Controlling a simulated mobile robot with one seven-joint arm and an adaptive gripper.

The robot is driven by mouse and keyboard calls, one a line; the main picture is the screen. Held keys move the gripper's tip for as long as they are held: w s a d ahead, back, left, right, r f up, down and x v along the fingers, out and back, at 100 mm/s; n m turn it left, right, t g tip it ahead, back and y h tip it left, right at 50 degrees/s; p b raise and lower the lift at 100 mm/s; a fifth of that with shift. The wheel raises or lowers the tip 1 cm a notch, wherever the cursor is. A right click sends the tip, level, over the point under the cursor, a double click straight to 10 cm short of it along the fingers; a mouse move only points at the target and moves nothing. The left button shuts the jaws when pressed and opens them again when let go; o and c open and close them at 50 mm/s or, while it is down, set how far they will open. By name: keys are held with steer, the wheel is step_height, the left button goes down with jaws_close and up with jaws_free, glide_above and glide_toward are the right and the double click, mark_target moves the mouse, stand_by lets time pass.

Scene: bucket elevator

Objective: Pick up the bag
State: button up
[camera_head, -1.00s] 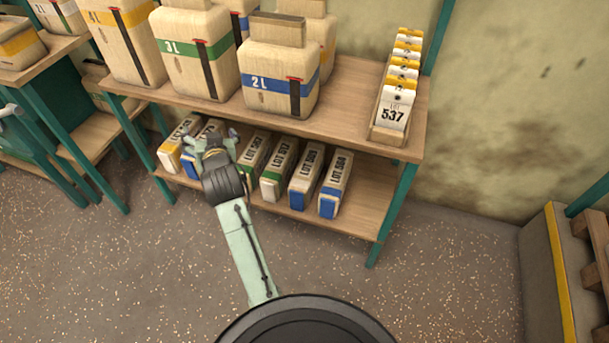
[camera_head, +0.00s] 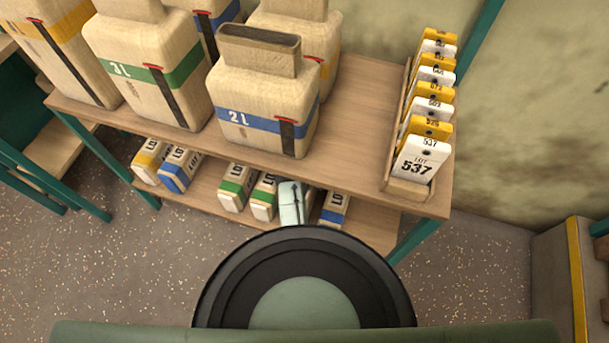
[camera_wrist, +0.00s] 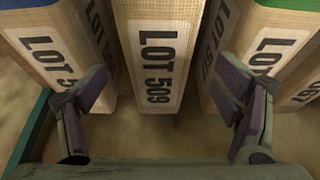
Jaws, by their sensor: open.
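Several pale woven bags stand in a row on the lower shelf. In the wrist view the bag marked LOT 509 (camera_wrist: 157,22) is centred, its labelled face toward me. My gripper (camera_wrist: 165,92) is open, with one finger on each side in front of this bag. The left finger overlaps the lower edge of the neighbouring bag (camera_wrist: 50,40), and the right finger overlaps the bag on the other side (camera_wrist: 262,38). I cannot tell whether the fingers touch any bag. In the head view my arm hides the gripper and most of LOT 509.
The upper shelf (camera_head: 345,130) overhangs the bags and carries large jug-like containers such as the 2L one (camera_head: 265,95). A rack of numbered tags (camera_head: 425,150) stands at its right end. A green shelf leg (camera_head: 415,240) is at the right. Speckled floor lies in front.

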steer(key=shift+w+d+f, duration=0.1)
steer(key=shift+w+f, duration=0.25)
steer(key=shift+f, duration=0.2)
steer(key=x, duration=0.6)
steer(key=shift+s+d+f, duration=0.1)
steer(key=shift+s, duration=0.05)
jaws_close()
stand_by(0.7)
